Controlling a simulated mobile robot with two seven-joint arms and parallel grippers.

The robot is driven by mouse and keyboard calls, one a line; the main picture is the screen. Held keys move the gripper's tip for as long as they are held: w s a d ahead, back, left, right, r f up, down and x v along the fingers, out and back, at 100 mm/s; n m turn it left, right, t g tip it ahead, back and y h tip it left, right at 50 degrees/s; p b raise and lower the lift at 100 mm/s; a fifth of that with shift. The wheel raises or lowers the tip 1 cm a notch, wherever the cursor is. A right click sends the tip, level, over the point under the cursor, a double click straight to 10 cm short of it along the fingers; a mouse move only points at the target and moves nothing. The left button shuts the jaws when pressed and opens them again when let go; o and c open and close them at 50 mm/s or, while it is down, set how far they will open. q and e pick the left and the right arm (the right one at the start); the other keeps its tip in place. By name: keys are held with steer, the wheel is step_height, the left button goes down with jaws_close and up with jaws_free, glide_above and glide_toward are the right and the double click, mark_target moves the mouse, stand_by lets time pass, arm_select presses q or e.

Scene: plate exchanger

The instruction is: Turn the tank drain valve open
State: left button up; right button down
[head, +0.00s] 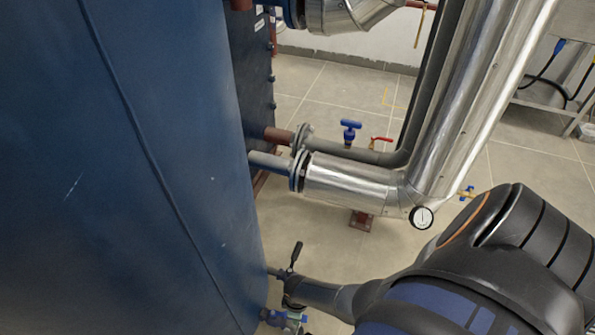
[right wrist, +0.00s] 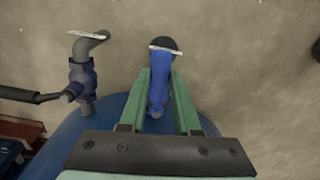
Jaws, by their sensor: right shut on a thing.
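In the right wrist view, my right gripper (right wrist: 161,80) has its two green fingers closed on the blue handle (right wrist: 159,88) of a valve low on the blue tank. A dark round end shows just beyond the fingertips. Most of the valve's body is hidden. In the head view, part of this blue valve (head: 275,318) shows at the bottom edge beside the large blue tank (head: 150,180). My right arm comes in from the lower right and covers much of that area. My left gripper is not in view.
A second valve (right wrist: 82,76) with a black lever (right wrist: 30,97) stands left of my gripper. Its lever (head: 295,257) also shows in the head view. Open tiled floor (head: 340,245) lies between.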

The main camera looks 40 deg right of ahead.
steer(key=shift+s+a+m, duration=0.45)
steer(key=shift+a+m, duration=0.05)
steer(key=shift+m, duration=0.2)
steer(key=shift+f, duration=0.1)
steer(key=c, duration=0.6)
jaws_free()
steer(key=shift+w, duration=0.1)
steer(key=shift+r+p, duration=0.2)
steer(key=shift+p, duration=0.1)
